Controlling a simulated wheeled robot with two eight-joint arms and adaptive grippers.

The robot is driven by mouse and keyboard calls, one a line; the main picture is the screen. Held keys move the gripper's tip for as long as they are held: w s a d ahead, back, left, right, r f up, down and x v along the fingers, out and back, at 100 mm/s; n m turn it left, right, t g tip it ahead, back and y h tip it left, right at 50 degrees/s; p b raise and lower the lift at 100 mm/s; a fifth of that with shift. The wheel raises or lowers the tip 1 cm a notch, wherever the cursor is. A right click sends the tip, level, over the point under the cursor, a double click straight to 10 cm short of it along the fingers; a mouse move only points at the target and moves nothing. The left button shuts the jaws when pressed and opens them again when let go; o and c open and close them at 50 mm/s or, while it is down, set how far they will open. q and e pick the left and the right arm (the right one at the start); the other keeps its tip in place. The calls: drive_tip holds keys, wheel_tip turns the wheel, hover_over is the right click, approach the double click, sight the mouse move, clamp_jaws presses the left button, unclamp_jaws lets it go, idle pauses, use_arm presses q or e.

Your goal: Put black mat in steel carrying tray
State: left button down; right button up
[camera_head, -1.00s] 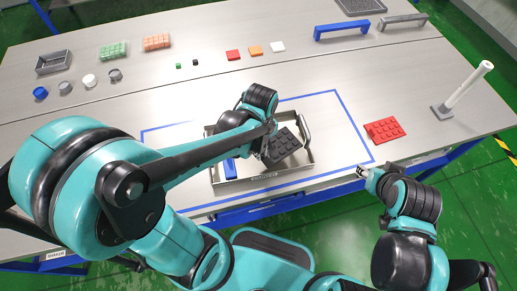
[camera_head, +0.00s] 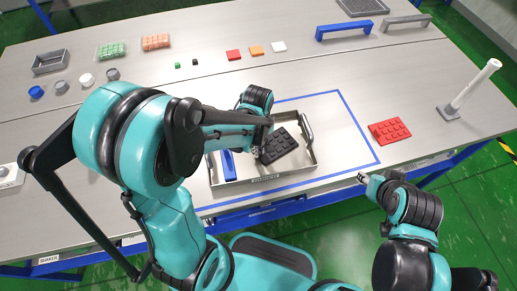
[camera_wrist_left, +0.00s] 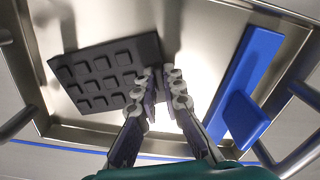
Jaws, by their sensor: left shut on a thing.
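The black mat (camera_head: 280,146), with a grid of raised squares, is inside the walls of the steel carrying tray (camera_head: 290,173), in its right part. It also shows in the left wrist view (camera_wrist_left: 104,72). My left gripper (camera_wrist_left: 161,80) is over the tray, shut on the mat's near edge. In the head view my left forearm and wrist hide part of the tray. I cannot tell whether the mat lies fully flat on the tray floor. My right gripper (camera_head: 364,179) is at the table's front edge, right of the tray; its fingers are too small to read.
A blue piece (camera_wrist_left: 245,90) lies in the tray beside the mat. A blue tape outline (camera_head: 352,117) surrounds the tray. A red studded block (camera_head: 389,132) and a white post (camera_head: 470,88) stand to the right. Small blocks and cups line the back.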

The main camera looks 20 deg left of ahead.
use_arm(q)
drive_tip(key=c, duration=1.6)
unclamp_jaws()
drive_tip(key=shift+f, duration=0.1)
drive_tip(key=shift+c, duration=0.2)
drive_tip(key=shift+r, duration=0.25)
drive_tip(key=s+a+r+m+t+p, duration=0.1)
drive_tip(key=s+r+m+t+p, duration=0.1)
drive_tip(key=r+m, duration=0.3)
drive_tip(key=s+a+r+m+t+p, duration=0.1)
drive_tip(key=s+r+m+t+p, duration=0.2)
drive_tip(key=r, duration=1)
drive_tip(key=s+m+t, duration=0.1)
drive_tip(key=m+t, duration=0.1)
drive_tip(key=shift+s+a+r+m, duration=0.2)
drive_tip(key=shift+s+m, duration=0.1)
drive_tip(key=shift+m, duration=0.1)
